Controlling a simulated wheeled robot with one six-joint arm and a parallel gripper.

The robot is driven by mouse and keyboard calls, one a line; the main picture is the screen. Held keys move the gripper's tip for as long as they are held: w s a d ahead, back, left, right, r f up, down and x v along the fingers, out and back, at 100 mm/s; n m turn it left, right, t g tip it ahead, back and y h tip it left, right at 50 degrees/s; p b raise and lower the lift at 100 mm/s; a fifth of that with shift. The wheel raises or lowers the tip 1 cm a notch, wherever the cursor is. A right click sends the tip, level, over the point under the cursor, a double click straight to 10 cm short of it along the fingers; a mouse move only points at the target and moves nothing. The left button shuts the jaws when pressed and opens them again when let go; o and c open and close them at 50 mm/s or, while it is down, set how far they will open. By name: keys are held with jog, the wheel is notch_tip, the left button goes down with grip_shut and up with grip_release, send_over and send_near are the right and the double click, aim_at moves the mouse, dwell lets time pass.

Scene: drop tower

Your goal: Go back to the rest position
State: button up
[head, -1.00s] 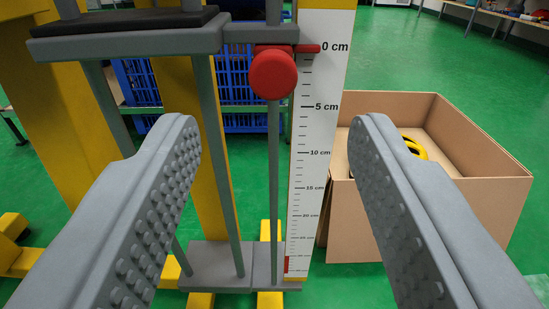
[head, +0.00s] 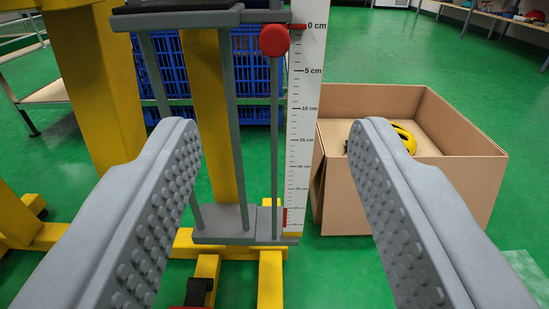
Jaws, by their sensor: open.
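My gripper (head: 275,140) is open and empty. Its two grey studded fingers reach in from the lower left and lower right, with the drop tower seen between them. The drop tower has a yellow post (head: 207,110), grey rods and a white centimetre scale (head: 300,120). A red knob (head: 273,40) sits near the top of the scale, close to the 0 cm mark, beyond and above my fingertips. A grey platform (head: 190,18) with a dark top is at the upper edge. My fingers appear apart from the tower.
An open cardboard box (head: 440,180) stands on the green floor to the right, with a yellow-and-black object (head: 404,138) inside, partly hidden by my right finger. Blue crates (head: 250,80) stand behind the tower. Yellow base beams (head: 272,275) lie low in front. Open floor (head: 360,55) is behind the box.

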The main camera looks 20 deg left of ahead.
jog(key=shift+r, duration=0.1)
jog(key=s+a+r+m+h, duration=0.1)
jog(key=s+r+h, duration=0.25)
jog(key=r, duration=1.05)
jog(key=s+a+r+h, duration=0.15)
jog(key=s+r, duration=0.25)
jog(key=r, duration=1)
jog(key=s+a+r+m, duration=0.1)
jog(key=s+r, duration=0.7)
jog(key=s, duration=0.5)
jog(key=s+a+r+m, duration=0.1)
jog(key=s+a+r, duration=0.1)
jog(key=s+r, duration=0.6)
jog(key=s, duration=0.5)
jog(key=shift+s+a+r+m+h, duration=0.15)
jog(key=shift+s+a+m+h, duration=0.05)
jog(key=shift+m+h, duration=0.1)
